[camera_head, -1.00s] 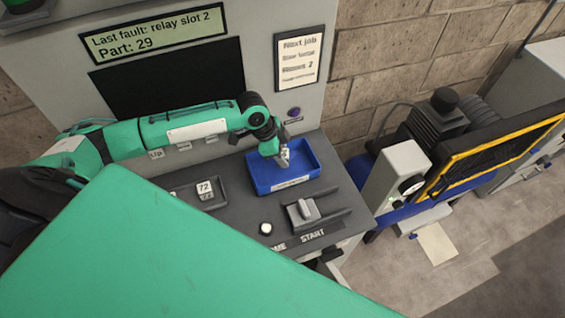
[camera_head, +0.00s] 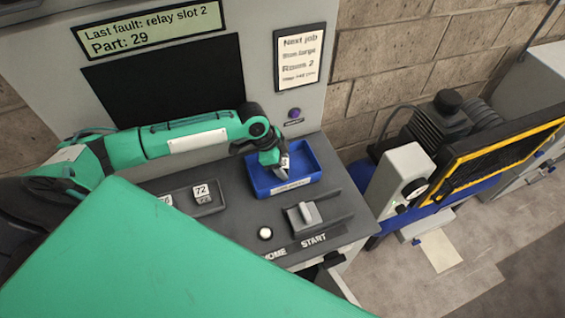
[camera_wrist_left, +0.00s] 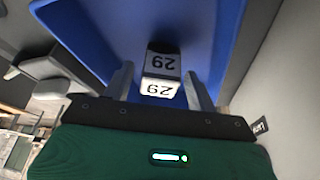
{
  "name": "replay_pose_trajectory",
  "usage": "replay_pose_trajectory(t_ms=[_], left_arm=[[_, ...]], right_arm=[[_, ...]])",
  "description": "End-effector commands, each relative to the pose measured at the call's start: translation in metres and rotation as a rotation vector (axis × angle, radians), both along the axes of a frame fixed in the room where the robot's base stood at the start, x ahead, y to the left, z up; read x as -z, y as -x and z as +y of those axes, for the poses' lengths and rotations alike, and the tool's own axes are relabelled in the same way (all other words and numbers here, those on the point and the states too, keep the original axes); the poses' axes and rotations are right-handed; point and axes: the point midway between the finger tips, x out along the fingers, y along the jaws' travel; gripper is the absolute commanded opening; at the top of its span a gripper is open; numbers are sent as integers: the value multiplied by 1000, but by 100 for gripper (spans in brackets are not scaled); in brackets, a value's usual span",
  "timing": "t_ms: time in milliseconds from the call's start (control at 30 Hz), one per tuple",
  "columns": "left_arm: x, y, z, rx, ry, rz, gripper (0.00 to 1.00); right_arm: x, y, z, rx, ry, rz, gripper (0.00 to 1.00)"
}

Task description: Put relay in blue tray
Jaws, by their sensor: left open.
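The blue tray (camera_head: 306,183) sits on the grey console top, below the purple button. My left gripper (camera_head: 281,171) reaches down into it. In the left wrist view my left gripper (camera_wrist_left: 160,88) is open. The relay (camera_wrist_left: 161,72), a dark and white block marked 29, lies between its two fingers, with a gap on each side. The tray's blue floor and walls (camera_wrist_left: 90,35) surround the relay. In the head view the gripper largely hides the relay. My right gripper is not in view.
A grey rack (camera_head: 214,209) left of the tray holds a block marked 72 (camera_head: 201,190) and another partly hidden block. The upright display panel (camera_head: 165,80) stands behind.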

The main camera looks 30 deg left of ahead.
Motion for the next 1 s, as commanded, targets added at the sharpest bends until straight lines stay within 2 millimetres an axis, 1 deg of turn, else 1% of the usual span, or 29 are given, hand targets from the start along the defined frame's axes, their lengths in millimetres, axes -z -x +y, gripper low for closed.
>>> replay_pose_trajectory(t_ms=[167, 267, 367, 500, 700, 833, 1000], left_arm=[[-4, 0, 0, 0, 0, -1, 58], [-13, 2, 5, 0, -1, -3, 58], [-30, 4, 13, 0, -2, -5, 58], [-58, 9, 23, -1, -1, -5, 58], [-94, 16, 35, -1, -1, -4, 58], [-107, 19, 40, 0, 0, -1, 58], [-114, 20, 42, -1, 0, 0, 58]], right_arm=[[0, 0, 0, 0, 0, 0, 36], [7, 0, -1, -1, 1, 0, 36], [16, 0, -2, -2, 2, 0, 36], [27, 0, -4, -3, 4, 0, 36], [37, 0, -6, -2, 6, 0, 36], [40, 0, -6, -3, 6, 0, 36], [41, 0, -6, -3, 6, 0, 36]])
